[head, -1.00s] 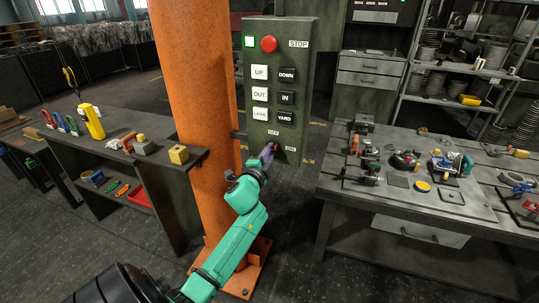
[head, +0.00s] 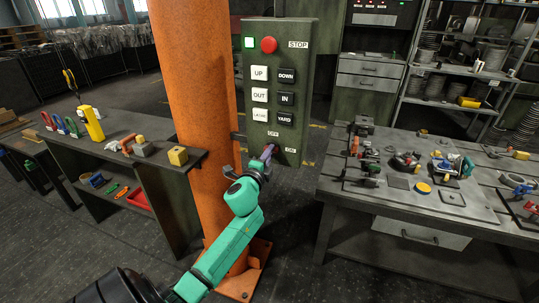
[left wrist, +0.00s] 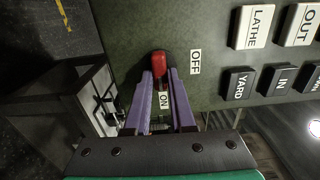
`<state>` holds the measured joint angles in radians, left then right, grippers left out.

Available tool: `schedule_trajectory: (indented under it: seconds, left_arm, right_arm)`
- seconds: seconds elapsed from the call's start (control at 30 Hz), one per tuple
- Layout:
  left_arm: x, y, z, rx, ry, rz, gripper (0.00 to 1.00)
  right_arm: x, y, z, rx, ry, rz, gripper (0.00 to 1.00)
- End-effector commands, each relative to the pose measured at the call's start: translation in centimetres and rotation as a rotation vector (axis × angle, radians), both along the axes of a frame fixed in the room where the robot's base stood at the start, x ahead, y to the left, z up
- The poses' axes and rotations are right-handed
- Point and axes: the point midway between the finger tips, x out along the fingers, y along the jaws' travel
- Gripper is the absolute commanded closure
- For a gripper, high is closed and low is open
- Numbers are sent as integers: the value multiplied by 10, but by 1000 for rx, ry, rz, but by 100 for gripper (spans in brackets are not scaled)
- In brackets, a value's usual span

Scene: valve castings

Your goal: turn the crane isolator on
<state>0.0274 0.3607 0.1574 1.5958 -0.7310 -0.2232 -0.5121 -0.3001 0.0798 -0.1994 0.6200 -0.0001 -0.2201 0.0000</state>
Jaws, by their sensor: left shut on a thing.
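The crane control box (head: 306,90) is a green panel on the orange column. The isolator's red handle (left wrist: 159,66) shows in the left wrist view, between the tips of my left gripper's purple fingers (left wrist: 161,80). The gripper is shut on it. An OFF label (left wrist: 195,62) is right of the handle and an ON label (left wrist: 164,101) is below it, between the fingers. In the head view, my left gripper (head: 268,153) is at the lower part of the box, next to the ON label (head: 290,149), and hides the handle. My right gripper is not in view.
The orange column (head: 195,80) stands close to my left arm. A bench (head: 150,165) is on the left and a metal worktable (head: 345,195) with tools is on the right.

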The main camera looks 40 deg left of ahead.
Motion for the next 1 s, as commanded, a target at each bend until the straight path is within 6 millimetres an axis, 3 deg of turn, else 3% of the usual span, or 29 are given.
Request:
schedule_trajectory:
  seconds: [0.03,0.1,0.43,0.57,0.67,1.0]
  left_arm:
    - [0,0,-1,3,2,0,74]
    - [0,0,-1,3,2,0,48]
    - [-1,0,-1,1,1,0,48]
    - [-11,-4,-2,1,3,-1,48]
    - [-30,-11,-2,1,3,-2,48]
    - [-118,-41,-5,-1,4,1,48]
  right_arm:
    - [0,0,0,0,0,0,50]
    - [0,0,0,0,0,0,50]
    - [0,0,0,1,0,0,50]
    - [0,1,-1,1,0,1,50]
    - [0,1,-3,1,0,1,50]
    - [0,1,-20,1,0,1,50]
